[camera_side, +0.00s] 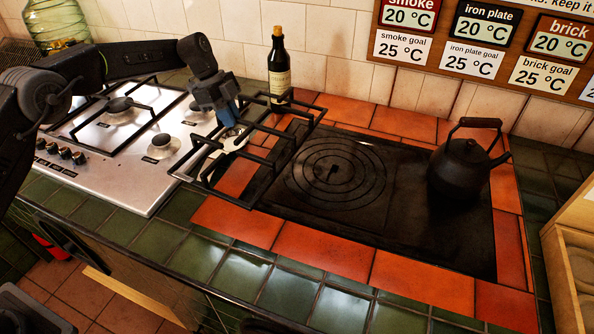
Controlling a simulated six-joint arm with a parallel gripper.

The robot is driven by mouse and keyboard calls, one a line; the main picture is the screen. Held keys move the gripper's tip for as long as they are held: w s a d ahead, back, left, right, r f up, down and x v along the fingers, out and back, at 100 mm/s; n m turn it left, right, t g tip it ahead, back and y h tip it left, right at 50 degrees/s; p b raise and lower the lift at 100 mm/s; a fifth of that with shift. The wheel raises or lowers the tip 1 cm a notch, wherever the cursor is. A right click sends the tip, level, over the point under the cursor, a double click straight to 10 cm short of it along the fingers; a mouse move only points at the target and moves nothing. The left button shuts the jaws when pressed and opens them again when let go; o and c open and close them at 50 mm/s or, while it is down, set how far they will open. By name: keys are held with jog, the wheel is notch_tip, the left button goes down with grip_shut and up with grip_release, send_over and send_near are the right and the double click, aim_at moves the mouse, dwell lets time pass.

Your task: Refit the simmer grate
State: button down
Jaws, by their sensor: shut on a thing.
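A black wire-frame grate (213,187) hangs tilted in my gripper (231,128), over the border between the steel gas hob and the orange brick surround. My gripper is shut on the grate near its middle bars; the exact contact is hard to make out. The steel hob (130,190) is at the left. Its left half carries another black grate (150,120). Its right half shows bare burners, one near the front (160,146) and one farther back (198,106), partly hidden by the held grate and arm.
A black iron plate (400,225) with a ringed round section lies right of the grate. A black kettle (460,170) stands on its right end. A dark bottle (279,68) stands close behind the grate. A glass jar (57,22) is at the back left.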

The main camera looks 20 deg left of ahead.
jog(key=d+f, duration=0.2)
jog(key=d, duration=0.1)
jog(key=w+d+f, duration=0.1)
jog(key=d+f, duration=0.1)
jog(key=d, duration=0.2)
jog(key=w+d+f, duration=0.1)
jog(key=d+f, duration=0.1)
jog(key=d, duration=0.1)
jog(key=shift+w+d, duration=0.15)
jog(key=shift+w, duration=0.05)
jog(key=shift+d+f, duration=0.25)
jog(key=shift+d, duration=0.25)
jog(key=shift+f, duration=0.1)
jog(key=shift+f, duration=1.7)
jog(key=shift+f, duration=0.1)
jog(key=c, duration=1.7)
grip_release()
jog(key=shift+f, duration=0.2)
jog(key=o, duration=0.5)
jog(key=shift+c, duration=0.2)
